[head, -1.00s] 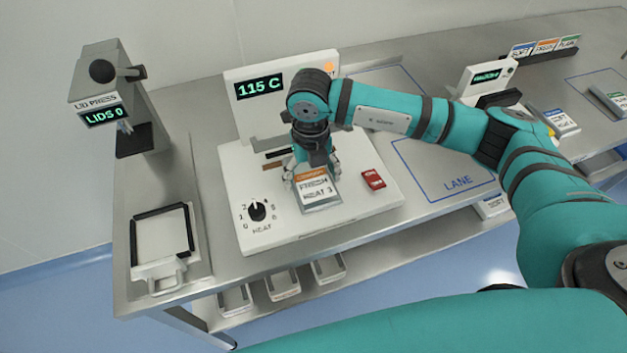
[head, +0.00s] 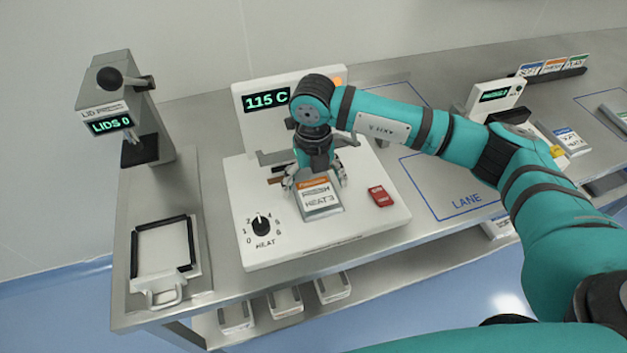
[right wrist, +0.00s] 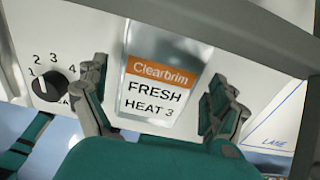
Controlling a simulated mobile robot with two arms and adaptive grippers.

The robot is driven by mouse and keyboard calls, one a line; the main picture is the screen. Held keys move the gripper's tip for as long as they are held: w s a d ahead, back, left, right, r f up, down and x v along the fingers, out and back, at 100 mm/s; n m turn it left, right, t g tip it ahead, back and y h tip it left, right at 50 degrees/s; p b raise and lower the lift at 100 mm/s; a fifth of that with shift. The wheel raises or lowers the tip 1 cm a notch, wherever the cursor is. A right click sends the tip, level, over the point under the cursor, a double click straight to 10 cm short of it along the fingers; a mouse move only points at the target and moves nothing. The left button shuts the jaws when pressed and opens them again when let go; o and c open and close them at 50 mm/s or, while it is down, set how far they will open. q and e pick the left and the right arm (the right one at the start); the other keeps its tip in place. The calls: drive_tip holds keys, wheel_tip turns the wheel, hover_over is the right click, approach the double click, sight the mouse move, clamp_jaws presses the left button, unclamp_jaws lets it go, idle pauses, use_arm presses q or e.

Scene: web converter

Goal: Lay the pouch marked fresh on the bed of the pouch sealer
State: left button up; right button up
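The pouch (head: 321,199) is silver with an orange band and reads Clearbrim, FRESH, HEAT 3 in the right wrist view (right wrist: 155,107). It appears to lie flat on the white bed of the pouch sealer (head: 345,230), in front of the raised back panel that shows 115 C. My right gripper (head: 317,178) is low over the far end of the pouch. In the right wrist view its fingers (right wrist: 160,100) stand apart on either side of the pouch, with a visible gap at the left finger. My left gripper is not in view.
A HEAT dial (head: 261,225) is left of the pouch and a red switch (head: 380,196) right of it. A lid press (head: 120,115) and framed tray (head: 163,247) stand at left. The marked LANE (head: 450,185) at right is clear. Labelled packs (head: 570,141) lie farther right.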

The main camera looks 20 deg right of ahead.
drive_tip(key=shift+r, duration=0.2)
wheel_tip(320, 180, up, 12)
drive_tip(key=shift+f, duration=0.15)
idle(0.4)
